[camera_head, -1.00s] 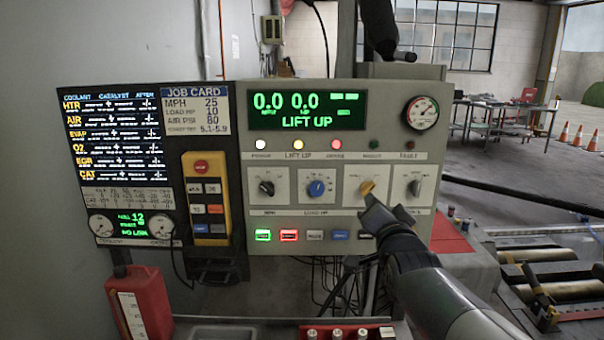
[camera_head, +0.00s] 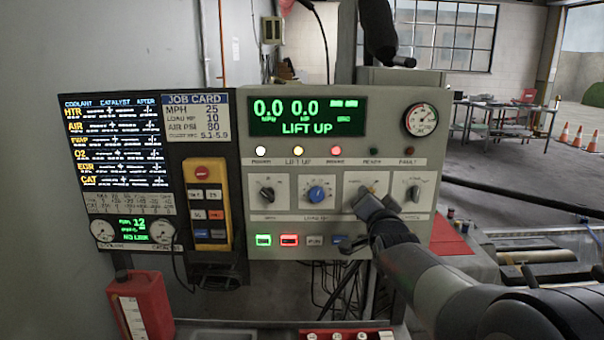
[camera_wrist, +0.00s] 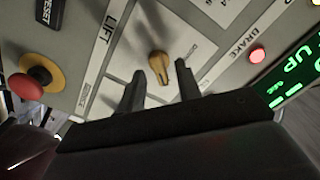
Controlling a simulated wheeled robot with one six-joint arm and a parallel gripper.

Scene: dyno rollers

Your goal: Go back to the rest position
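The control panel (camera_head: 257,180) stands in front of me with its green display (camera_head: 307,117) reading LIFT UP. A row of dial knobs sits below it. My gripper (camera_head: 376,200) is just in front of the third knob, at the lower right of the panel. In the wrist view my gripper (camera_wrist: 159,70) is open, one dark finger on each side. The yellow knob (camera_wrist: 159,66) shows between and beyond the fingertips, with a visible gap on both sides. In the head view my gripper mostly hides this knob.
A red-capped stop button (camera_wrist: 27,87) on yellow is left in the wrist view. A yellow pendant (camera_head: 207,200) hangs beside the screen (camera_head: 118,155). A red jug (camera_head: 140,302) stands lower left. A black hanging device (camera_head: 378,35) is above the panel. Rollers lie right.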

